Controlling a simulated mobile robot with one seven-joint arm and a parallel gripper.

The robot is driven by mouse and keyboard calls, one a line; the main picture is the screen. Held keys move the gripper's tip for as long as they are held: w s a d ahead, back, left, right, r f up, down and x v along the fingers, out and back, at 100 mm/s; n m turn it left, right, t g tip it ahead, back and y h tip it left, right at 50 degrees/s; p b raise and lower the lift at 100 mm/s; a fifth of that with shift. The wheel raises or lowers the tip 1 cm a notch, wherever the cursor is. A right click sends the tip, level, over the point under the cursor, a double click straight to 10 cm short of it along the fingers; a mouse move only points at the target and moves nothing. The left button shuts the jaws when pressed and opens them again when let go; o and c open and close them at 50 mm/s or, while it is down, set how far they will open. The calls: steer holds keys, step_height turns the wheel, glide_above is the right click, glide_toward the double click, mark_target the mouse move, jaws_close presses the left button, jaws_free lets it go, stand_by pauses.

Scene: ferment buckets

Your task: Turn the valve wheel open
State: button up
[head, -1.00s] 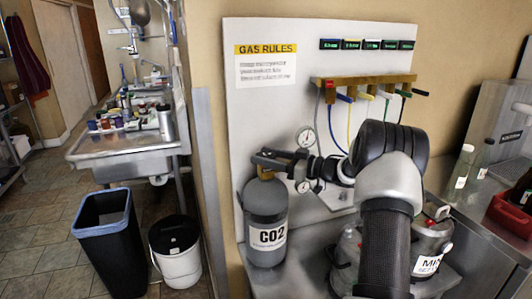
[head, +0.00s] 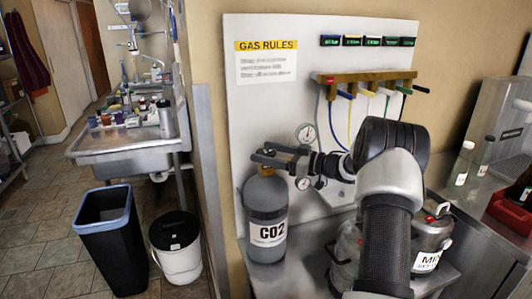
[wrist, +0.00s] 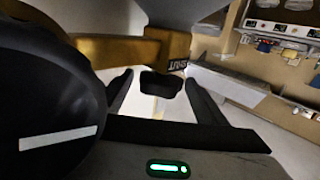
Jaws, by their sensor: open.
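The grey CO2 cylinder (head: 266,215) stands upright at the board's lower left. Its brass valve (head: 265,171) sits on top, and the wheel is hard to make out there. My gripper (head: 266,154) reaches in from the right, at the valve. In the wrist view, a large black round part with a white stripe (wrist: 55,100), which looks like the valve wheel, fills the left side. A brass body (wrist: 120,48) with a dark lettered label runs right from it. My gripper's fingers (wrist: 160,92) are apart, with a dark block between them. Contact with the wheel cannot be told.
Pressure gauges (head: 306,134) are close to my gripper. A wooden rack (head: 365,80) with coloured hoses hangs on the board. A metal bucket (head: 430,240) stands right of my arm. Bottles (head: 461,165) and a red crate (head: 510,208) are at the far right.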

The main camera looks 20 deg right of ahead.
steer(key=v, duration=1.7)
steer(key=shift+r, duration=0.15)
